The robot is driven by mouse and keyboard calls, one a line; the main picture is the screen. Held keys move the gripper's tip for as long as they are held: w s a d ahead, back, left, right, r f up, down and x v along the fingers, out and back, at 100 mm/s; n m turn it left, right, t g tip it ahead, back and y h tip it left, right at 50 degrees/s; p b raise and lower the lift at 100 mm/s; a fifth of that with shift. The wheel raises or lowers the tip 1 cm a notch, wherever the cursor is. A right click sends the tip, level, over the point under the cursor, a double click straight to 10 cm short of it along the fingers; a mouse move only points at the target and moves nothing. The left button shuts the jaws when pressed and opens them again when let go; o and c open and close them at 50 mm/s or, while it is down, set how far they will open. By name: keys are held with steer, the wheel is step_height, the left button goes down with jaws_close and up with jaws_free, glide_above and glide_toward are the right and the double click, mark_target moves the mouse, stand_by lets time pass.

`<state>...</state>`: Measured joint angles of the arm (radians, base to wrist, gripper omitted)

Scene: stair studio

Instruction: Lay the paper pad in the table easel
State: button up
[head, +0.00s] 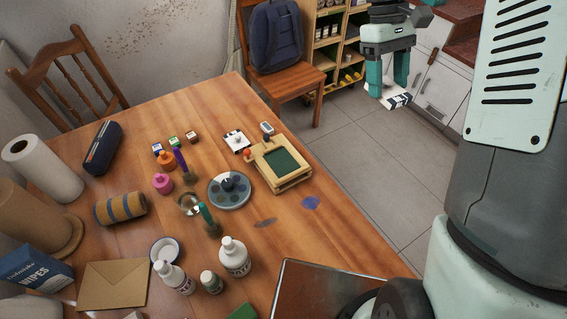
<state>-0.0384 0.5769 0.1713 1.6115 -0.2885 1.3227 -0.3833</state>
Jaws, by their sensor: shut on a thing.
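My gripper (388,82) is at the top right, out past the table's far right edge, with its teal fingers pointing down. It is shut on a small white block with dark markings on its side, which I take to be the paper pad (376,95). The pad hangs over the grey floor, well apart from the easel. The table easel (287,185), a light wooden frame with a dark green panel, lies low near the table's right edge. Its green panel is bare.
Close to the easel are a small white board with a knob (237,141), a grey round palette (232,198) and a small grey-topped block (267,129). White bottles (235,258) stand nearer. A chair with a blue backpack (275,38) stands behind the table.

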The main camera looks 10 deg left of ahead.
steer(key=shift+s+d+r, duration=0.1)
steer(key=shift+s+d, duration=0.05)
steer(key=shift+d, duration=0.45)
steer(key=shift+s+d+r, duration=0.1)
steer(key=shift+s+d, duration=0.05)
steer(key=shift+d, duration=0.4)
steer(key=f+n, duration=0.1)
steer(key=w+n, duration=0.1)
steer(key=shift+d+f+n+t+h, duration=0.15)
steer(key=shift+f+n+t+h, duration=0.25)
steer(key=w+a+f+n+t, duration=0.2)
steer(key=w+f+n+t, duration=0.15)
steer(key=n, duration=0.45)
steer(key=n+t+y, duration=0.2)
steer(key=n+y, duration=0.5)
steer(key=n, duration=1.9)
glide_above(282, 162)
steer(key=s+d, duration=0.1)
step_height(282, 162, down, 10)
steer(key=shift+t, duration=0.25)
step_height(282, 162, down, 10)
steer(key=shift+r, duration=0.2)
